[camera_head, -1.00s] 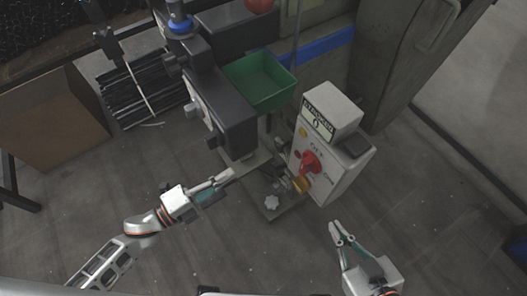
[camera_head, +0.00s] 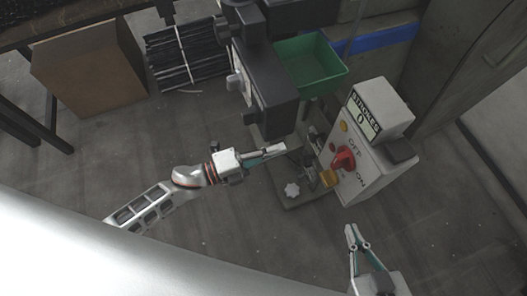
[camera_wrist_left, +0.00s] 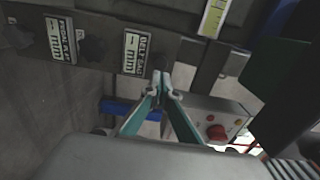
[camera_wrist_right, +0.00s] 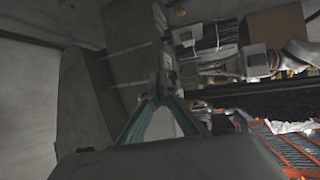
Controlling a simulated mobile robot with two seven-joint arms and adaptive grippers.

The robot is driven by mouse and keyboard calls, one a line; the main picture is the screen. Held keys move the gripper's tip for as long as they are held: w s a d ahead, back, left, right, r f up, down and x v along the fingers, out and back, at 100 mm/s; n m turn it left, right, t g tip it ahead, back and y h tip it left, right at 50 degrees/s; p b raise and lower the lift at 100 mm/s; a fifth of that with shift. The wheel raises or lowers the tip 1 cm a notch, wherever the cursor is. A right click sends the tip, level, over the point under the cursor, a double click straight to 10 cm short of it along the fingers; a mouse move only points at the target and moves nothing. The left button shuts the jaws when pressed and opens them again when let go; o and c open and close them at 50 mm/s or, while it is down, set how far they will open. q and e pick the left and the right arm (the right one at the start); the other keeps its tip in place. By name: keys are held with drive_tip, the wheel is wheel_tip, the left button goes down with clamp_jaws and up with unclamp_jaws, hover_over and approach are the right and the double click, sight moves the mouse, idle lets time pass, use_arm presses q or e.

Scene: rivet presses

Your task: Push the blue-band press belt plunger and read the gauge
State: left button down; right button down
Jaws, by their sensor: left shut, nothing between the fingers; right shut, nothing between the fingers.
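The dark press (camera_head: 268,95) stands at upper centre in the head view, its top cut off; no blue band shows on its visible part. In the left wrist view a dark panel (camera_wrist_left: 105,58) carries a belt label (camera_wrist_left: 136,54) and a pedal label (camera_wrist_left: 60,39), with a dark knob (camera_wrist_left: 92,48) between them. The scale readings are too small to tell. My left gripper (camera_head: 282,149) is shut and empty, below the press head; its tips (camera_wrist_left: 164,80) appear close to the belt label's right, contact unclear. My right gripper (camera_head: 352,232) is shut and empty over the floor, below the control box.
A white control box (camera_head: 372,155) has a red switch (camera_head: 343,160), a yellow knob (camera_head: 328,177) and a strokes counter (camera_head: 363,115) reading 0. A green bin (camera_head: 308,65) sits behind the press. A cardboard box (camera_head: 88,68) stands upper left. Floor at lower centre is clear.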

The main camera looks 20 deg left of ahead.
sight(310, 138)
use_arm(q)
drive_tip(key=x, duration=0.6)
drive_tip(key=shift+f+b, duration=0.1)
drive_tip(key=shift+b, duration=0.2)
drive_tip(key=shift+w+d, duration=0.3)
drive_tip(key=shift+d, duration=0.1)
drive_tip(key=shift+w+d, duration=0.1)
use_arm(e)
drive_tip(key=shift+w+a+r, duration=0.4)
drive_tip(key=shift+r, duration=0.1)
